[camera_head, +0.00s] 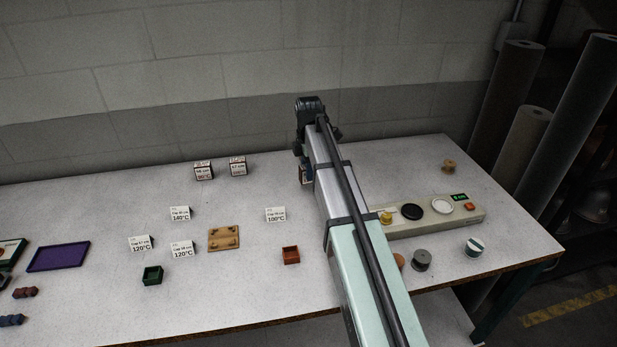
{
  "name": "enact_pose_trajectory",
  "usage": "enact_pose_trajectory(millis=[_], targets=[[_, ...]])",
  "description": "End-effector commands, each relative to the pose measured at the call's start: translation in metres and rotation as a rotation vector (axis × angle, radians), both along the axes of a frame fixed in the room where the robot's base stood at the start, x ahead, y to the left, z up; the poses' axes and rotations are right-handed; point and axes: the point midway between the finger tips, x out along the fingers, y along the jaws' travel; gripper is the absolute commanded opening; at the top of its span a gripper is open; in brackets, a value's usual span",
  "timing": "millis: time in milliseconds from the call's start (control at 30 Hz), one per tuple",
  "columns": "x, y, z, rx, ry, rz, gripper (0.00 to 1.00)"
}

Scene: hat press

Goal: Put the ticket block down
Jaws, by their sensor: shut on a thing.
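My gripper (304,165) is over the back middle of the table, with my arm reaching up from the front. It is shut on a small block, the ticket block (306,176), of which only a narrow part shows below the gripper and left of my arm. The rest of it is hidden. I cannot tell whether it touches the table. Two similar printed blocks with red edges stand to the left at the back, one marked 90°C (203,171) and another (238,167) beside it.
White temperature cards stand mid-table, including the 100°C card (275,215) and 140°C card (180,214). A wooden board (223,238), green box (152,275) and red box (290,255) are nearer. A control panel (455,218) lies right. The table's back strip has free room.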

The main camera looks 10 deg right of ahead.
Motion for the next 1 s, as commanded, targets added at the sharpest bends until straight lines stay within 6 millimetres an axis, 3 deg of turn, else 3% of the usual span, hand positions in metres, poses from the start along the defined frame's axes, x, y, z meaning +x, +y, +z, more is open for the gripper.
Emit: enact_pose_trajectory(millis=[300,467,567,667,800,1000], targets=[[0.001,0.0,0.048,0.0,-0.001,0.0,0.07],[0.0,0.008,0.058,0.0,0.0,0.011,0.07],[0.002,0.024,0.058,0.0,0.005,0.033,0.07],[0.02,0.049,0.056,-0.001,0.015,0.065,0.07],[0.065,0.08,0.057,-0.001,0.025,0.1,0.07],[0.121,0.098,0.061,-0.002,0.02,0.054,0.07]])
